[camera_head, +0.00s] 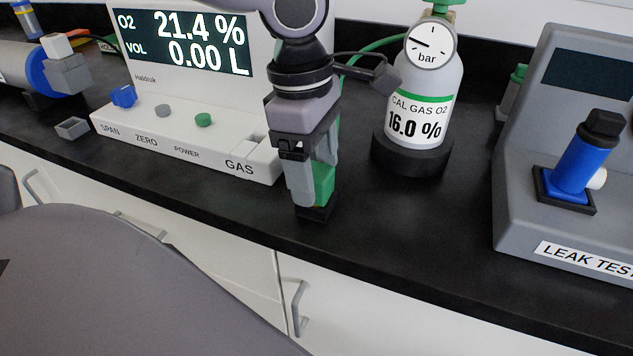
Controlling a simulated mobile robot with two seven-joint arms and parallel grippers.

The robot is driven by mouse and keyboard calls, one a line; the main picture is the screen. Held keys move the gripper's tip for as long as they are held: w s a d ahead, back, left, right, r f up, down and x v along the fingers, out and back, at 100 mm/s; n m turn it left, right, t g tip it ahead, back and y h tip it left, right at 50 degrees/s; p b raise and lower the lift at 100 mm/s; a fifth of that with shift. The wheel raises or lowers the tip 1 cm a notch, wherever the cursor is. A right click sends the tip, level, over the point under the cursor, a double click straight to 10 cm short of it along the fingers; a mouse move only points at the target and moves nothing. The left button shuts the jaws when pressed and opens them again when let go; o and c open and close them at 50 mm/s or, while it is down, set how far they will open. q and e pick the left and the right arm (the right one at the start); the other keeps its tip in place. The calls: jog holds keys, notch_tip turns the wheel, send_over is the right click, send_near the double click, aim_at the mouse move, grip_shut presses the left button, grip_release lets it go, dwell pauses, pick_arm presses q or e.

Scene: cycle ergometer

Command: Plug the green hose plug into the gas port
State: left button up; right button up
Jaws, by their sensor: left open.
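The green hose plug (323,184) stands upright in a small black holder (318,212) near the counter's front edge. My left gripper (312,185) points down at it, open, with one finger in front of the plug's left side. The other finger is mostly hidden, and I cannot tell whether either touches the plug. The gas port, a white block (257,152), is by the GAS label at the right end of the white analyser (185,140), left of my gripper. A green hose (375,45) runs from the gas bottle behind my gripper. My right gripper is out of view.
The gas bottle (425,82) with its gauge stands in a black base behind right. A grey leak tester (530,225) with a blue cylinder (578,160) is at the right. A blue-and-grey cylinder (25,70) lies far left. Dark counter (420,210) is clear between holder and tester.

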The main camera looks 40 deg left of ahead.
aim_at(316, 170)
pick_arm(q)
jog(key=shift+d+f, duration=0.1)
jog(key=shift+f, duration=0.65)
jog(key=c, duration=1.1)
jog(key=shift+r, duration=0.1)
notch_tip(316, 170, up, 19)
jog(key=p, duration=0.2)
jog(key=w+a+f+p, duration=0.1)
jog(key=a+f+p, duration=0.1)
jog(key=a, duration=0.3)
jog(key=w+a+f+p, duration=0.1)
jog(key=a+f+p, duration=0.1)
jog(key=a, duration=0.3)
jog(key=w+a+f+p, duration=0.1)
jog(key=a+f+p, duration=0.1)
jog(key=a+f, duration=0.2)
jog(key=shift+w+a, duration=0.35)
jog(key=shift+a, duration=0.05)
